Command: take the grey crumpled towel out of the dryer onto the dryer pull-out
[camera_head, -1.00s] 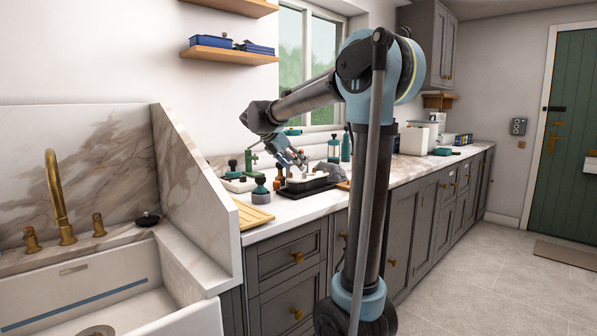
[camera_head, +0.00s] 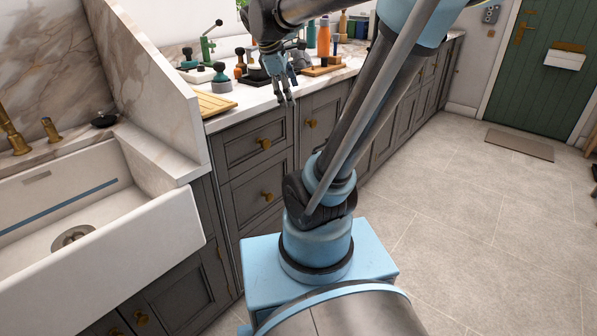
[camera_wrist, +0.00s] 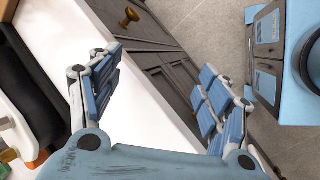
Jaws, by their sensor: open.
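My gripper (camera_head: 286,101) hangs fingers down in front of the counter's front edge in the head view, empty. In the wrist view my gripper (camera_wrist: 158,103) has its two fingers spread wide, with the white counter edge and grey cabinet fronts showing between them. The grey crumpled towel, the dryer and the dryer pull-out are not in any view.
The counter (camera_head: 228,112) holds a wooden board (camera_head: 213,104), a green-capped press (camera_head: 221,79) and several bottles. Grey drawers (camera_head: 252,145) lie below. A white sink (camera_head: 95,225) is at left. Open tiled floor (camera_head: 470,220) lies at right, with a mat (camera_head: 519,144) by the green door (camera_head: 545,65).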

